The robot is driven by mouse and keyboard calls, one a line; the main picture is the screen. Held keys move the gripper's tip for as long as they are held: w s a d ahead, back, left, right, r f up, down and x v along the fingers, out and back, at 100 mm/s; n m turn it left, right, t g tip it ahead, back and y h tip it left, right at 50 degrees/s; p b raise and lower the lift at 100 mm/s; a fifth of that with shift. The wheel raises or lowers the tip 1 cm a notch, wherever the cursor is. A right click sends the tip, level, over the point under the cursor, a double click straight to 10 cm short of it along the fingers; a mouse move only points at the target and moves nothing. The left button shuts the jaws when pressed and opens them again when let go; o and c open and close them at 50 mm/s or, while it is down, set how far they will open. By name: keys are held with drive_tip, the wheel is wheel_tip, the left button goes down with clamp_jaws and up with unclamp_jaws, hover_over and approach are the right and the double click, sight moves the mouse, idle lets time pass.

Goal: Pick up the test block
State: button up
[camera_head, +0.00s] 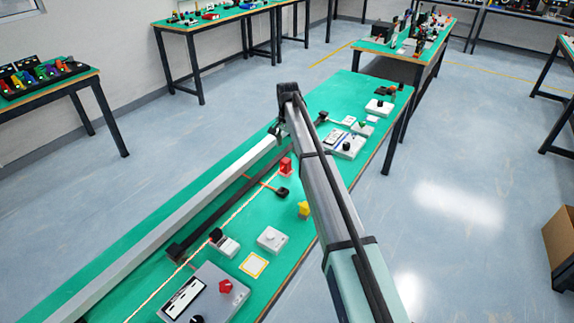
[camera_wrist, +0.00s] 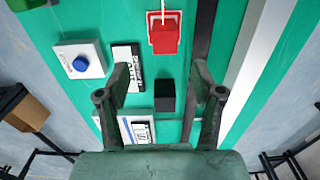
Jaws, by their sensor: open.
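A dark, box-shaped block (camera_wrist: 165,95) stands on the green table top (camera_wrist: 75,25) in the wrist view. No label on it is legible, so I cannot tell for sure that it is the test block. My gripper (camera_wrist: 160,80) is open, with one finger on each side of the dark block in the picture. No contact shows, and the height above the table is unclear. In the head view my gripper (camera_head: 277,131) is small, over the table near the long pale rail (camera_head: 190,210); the block cannot be made out there.
A red piece with a white edge (camera_wrist: 163,37) lies beyond the block. A white box with a blue button (camera_wrist: 79,62) and a black-and-white label plate (camera_wrist: 126,67) are to the left. A dark strip (camera_wrist: 200,45) and the pale rail (camera_wrist: 245,60) run along the right.

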sight(286, 160)
wheel_tip(286, 160, down, 5)
drive_tip(key=shift+r+p, duration=0.2)
drive_tip(key=shift+p, duration=0.2)
drive_tip(key=shift+a+f+p, duration=0.2)
drive_tip(key=shift+f+p, duration=0.25)
drive_tip(key=shift+f, duration=0.9)
drive_tip(key=shift+a+f+p, duration=0.15)
drive_tip(key=shift+f+p, duration=0.3)
drive_tip(key=shift+f, duration=0.85)
clamp_jaws()
